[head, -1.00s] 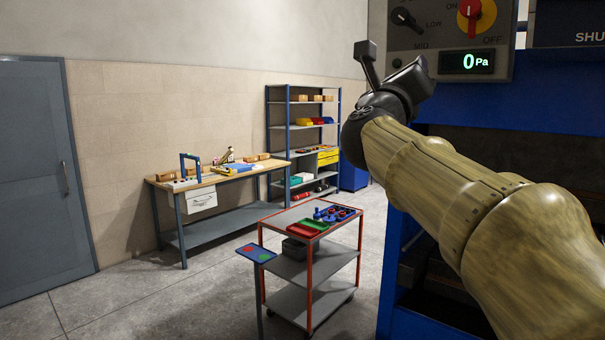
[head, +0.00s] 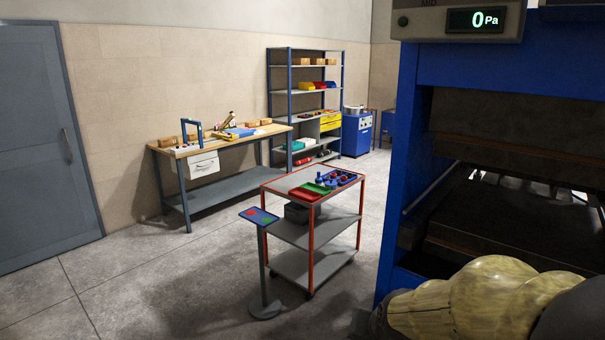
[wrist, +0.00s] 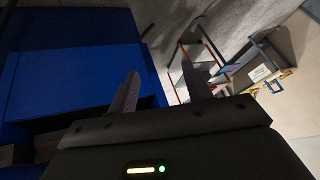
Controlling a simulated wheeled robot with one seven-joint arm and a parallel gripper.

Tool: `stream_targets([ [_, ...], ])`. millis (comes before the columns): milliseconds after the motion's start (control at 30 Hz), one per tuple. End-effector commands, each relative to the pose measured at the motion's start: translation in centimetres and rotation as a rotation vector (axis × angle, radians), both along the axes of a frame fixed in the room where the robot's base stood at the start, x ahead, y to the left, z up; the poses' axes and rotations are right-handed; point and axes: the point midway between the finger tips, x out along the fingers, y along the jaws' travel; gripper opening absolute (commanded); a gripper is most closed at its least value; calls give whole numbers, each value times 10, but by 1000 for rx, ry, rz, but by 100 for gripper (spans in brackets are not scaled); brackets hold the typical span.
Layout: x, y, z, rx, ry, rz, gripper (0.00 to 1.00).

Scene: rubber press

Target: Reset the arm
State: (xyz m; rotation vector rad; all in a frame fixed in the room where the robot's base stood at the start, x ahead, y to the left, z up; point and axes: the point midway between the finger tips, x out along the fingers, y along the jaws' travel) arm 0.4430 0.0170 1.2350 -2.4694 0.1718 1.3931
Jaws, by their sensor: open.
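My arm shows at the lower right of the head view, folded low in front of the blue press (head: 480,65). My gripper cannot be made out in the head view. In the wrist view my gripper (wrist: 160,88) is open, with its two fingers apart and nothing between them. The blue side of the press (wrist: 75,70) fills the left of the wrist view, close by the left finger. The press display (head: 478,20) reads 0 Pa.
A red-framed cart (head: 291,181) with red, green and blue trays stands in the middle. A button stand (head: 262,255) is in front of it. A workbench (head: 225,190) and shelf (head: 300,92) line the wall. The floor at front left is clear.

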Motion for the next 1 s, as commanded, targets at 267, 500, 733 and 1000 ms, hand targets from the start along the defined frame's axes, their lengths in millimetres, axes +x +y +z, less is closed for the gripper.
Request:
stream_targets([
  [267, -93, -16, -60, -157, 301, 272, 50],
  [500, -97, -17, -62, -164, 313, 286, 50],
  [733, -96, -17, -62, -163, 311, 283, 50],
  [1000, -96, -17, -61, -163, 310, 282, 50],
])
